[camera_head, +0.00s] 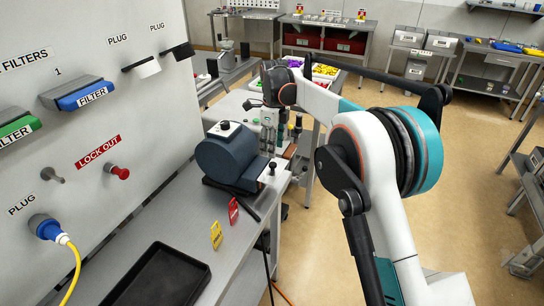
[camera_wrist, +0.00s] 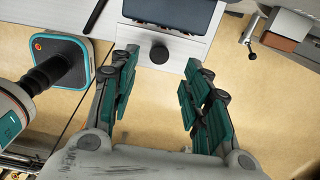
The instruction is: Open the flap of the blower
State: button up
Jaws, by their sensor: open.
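The blower (camera_head: 228,158) is a dark blue-grey rounded housing on the grey bench, with a black knob on top. Its dark edge shows at the top of the wrist view (camera_wrist: 172,12). A small black knob (camera_head: 272,167) stands by the bench corner, right of the blower; a black round knob also shows in the wrist view (camera_wrist: 158,54). My gripper (camera_wrist: 160,72) is open and empty, its green-padded fingers pointing toward the bench edge. In that picture the knob lies between the fingertips; contact is not visible.
A black tray (camera_head: 160,278) and yellow (camera_head: 216,235) and red (camera_head: 233,210) tags are on the bench (camera_head: 195,222). The panel (camera_head: 95,125) with plugs and filters rises at left. Behind the blower is a table with coloured parts (camera_head: 322,71).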

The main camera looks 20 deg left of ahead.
jog(key=shift+d+r, duration=0.1)
jog(key=shift+r, duration=2.2)
